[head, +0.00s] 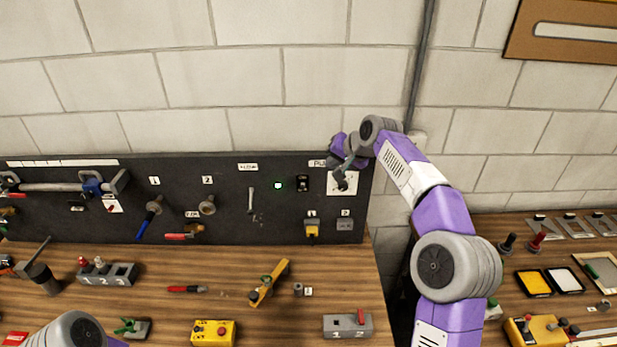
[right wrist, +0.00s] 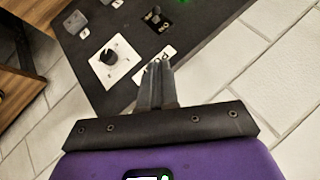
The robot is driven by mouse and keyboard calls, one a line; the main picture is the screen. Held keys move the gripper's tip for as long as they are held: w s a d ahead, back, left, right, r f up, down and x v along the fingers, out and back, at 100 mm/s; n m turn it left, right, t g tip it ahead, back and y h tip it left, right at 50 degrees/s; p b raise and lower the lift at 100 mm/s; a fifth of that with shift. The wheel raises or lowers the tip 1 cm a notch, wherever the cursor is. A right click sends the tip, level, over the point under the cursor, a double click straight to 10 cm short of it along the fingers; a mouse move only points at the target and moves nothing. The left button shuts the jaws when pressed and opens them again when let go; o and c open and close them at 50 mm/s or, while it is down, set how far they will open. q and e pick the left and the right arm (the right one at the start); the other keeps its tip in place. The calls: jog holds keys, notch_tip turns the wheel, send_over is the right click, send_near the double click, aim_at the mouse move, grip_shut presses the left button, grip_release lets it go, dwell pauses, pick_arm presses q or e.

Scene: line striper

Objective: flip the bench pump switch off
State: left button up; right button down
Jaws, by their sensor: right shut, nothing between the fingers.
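A small black toggle switch (head: 304,183) is mounted on the dark panel, beside a lit green lamp (head: 278,185). It also shows in the right wrist view (right wrist: 155,18), with white lettering; its lever position is too small to tell. A white label starting "PU" (head: 318,163) is partly hidden by my right gripper (head: 347,167). The gripper is shut and empty in front of the panel, over a white plate (head: 335,188) with a black rotary knob. In the right wrist view, its fingertips (right wrist: 158,68) overlap the label; contact cannot be told. My left gripper is out of view.
The panel (head: 225,225) also carries valves, levers and a yellow-black switch (head: 312,230). The wooden bench (head: 150,310) below holds a grey box (head: 347,326), a yellow box (head: 213,333) and tools. A gap separates it from the right bench (head: 510,220).

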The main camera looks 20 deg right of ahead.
jog(key=w, duration=0.1)
jog(key=p, duration=0.2)
send_near(303, 186)
jog(key=w+f, duration=0.4)
jog(key=w, duration=0.1)
jog(key=shift+w+a+f, duration=0.15)
jog(key=shift+a+f, duration=0.15)
